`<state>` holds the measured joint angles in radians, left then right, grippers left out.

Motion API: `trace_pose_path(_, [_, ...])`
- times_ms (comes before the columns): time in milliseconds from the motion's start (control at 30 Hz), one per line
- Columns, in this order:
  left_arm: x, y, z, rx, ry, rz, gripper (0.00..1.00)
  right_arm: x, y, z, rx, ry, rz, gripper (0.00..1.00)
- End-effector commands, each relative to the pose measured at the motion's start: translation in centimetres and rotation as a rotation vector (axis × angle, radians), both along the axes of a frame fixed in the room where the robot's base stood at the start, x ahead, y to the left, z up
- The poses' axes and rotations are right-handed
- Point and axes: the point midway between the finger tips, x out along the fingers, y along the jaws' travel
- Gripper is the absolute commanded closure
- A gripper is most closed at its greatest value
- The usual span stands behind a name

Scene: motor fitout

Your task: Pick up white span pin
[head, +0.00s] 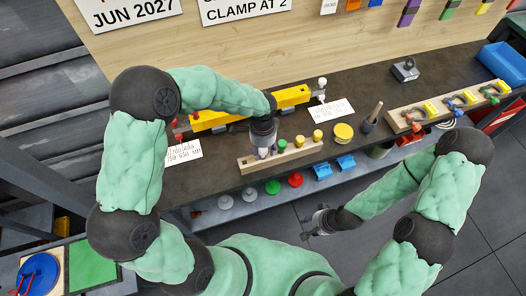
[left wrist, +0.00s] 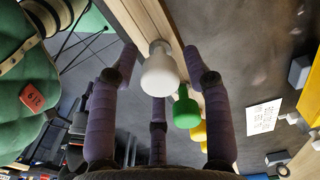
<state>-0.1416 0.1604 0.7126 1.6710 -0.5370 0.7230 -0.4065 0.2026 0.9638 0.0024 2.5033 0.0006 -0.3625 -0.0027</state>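The white span pin (left wrist: 160,70) stands in the wooden rack (left wrist: 158,22) in the left wrist view, its round head towards the camera. My left gripper (head: 264,156) is above that spot, pointing down. In the left wrist view its purple fingers (left wrist: 161,68) are spread around the white pin, with gaps at both sides. My right gripper (head: 316,222) hangs empty in front of the bench; its finger opening is too small to tell.
A green pin (head: 282,145) and two yellow pins (head: 317,135) stand in the rack, right of my left gripper. A yellow beam (head: 290,97) lies behind. Several knobs sit on the shelf below.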

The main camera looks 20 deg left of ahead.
Motion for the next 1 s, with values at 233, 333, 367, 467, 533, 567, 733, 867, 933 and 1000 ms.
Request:
trace_pose_path(233, [0.0,0.0,0.0,0.000,0.000,0.000,1.00,0.0,0.0,0.0,0.000,0.000,0.000,0.60])
trace_pose_path(333, [0.0,0.0,0.0,0.000,0.000,0.000,1.00,0.0,0.0,0.0,0.000,0.000,0.000,0.60])
trace_pose_path(367, [0.0,0.0,0.0,0.000,0.000,0.000,1.00,0.0,0.0,0.0,0.000,0.000,0.000,0.60])
trace_pose_path(467, [0.0,0.0,0.1,0.000,0.000,0.000,1.00,0.0,0.0,0.0,0.000,0.000,0.000,0.60])
trace_pose_path(533, [0.0,0.0,0.2,0.000,0.000,0.000,1.00,0.0,0.0,0.1,0.000,0.000,0.000,0.60])
trace_pose_path(567, [0.0,0.0,0.3,0.000,0.000,0.000,1.00,0.0,0.0,0.2,0.000,0.000,0.000,0.60])
trace_pose_path(733, [0.1,-0.1,1.3,0.001,-0.001,0.001,1.00,0.0,0.0,0.9,0.000,0.000,0.000,0.60])
trace_pose_path(867, [0.2,-0.1,2.1,0.001,0.000,0.002,1.00,0.0,0.0,1.6,0.000,0.000,0.000,0.60])
trace_pose_path(933, [0.2,-0.2,2.5,0.001,0.000,0.002,1.00,0.0,0.0,1.8,0.000,0.000,0.000,0.60])
trace_pose_path(1000, [0.2,-0.2,2.9,0.001,0.000,0.002,1.00,0.0,0.0,2.1,0.000,0.000,0.000,0.60])
